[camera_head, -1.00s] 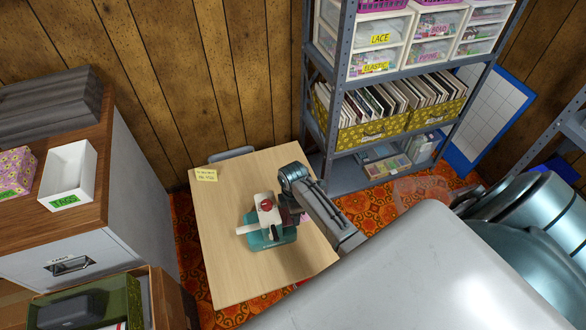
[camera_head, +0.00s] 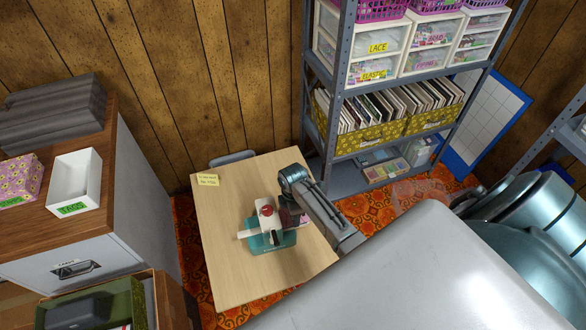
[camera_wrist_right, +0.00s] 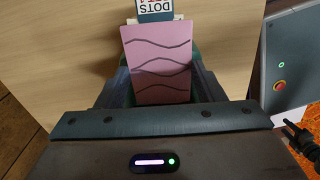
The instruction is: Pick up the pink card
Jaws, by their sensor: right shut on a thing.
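The pink card (camera_wrist_right: 157,58), with dark wavy lines across it, stands out from between the fingers of my right gripper (camera_wrist_right: 158,88) in the right wrist view. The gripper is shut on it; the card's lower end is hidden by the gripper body. In the head view my right gripper (camera_head: 292,218) is at the right side of a green and white machine with a red knob (camera_head: 267,210) on the wooden table. The card is hardly visible there. My left gripper is not in view.
A yellow note (camera_head: 207,180) lies at the table's back left corner. The table's (camera_head: 225,265) left and front parts are clear. A metal shelf (camera_head: 330,90) stands behind on the right, a cabinet (camera_head: 130,240) on the left.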

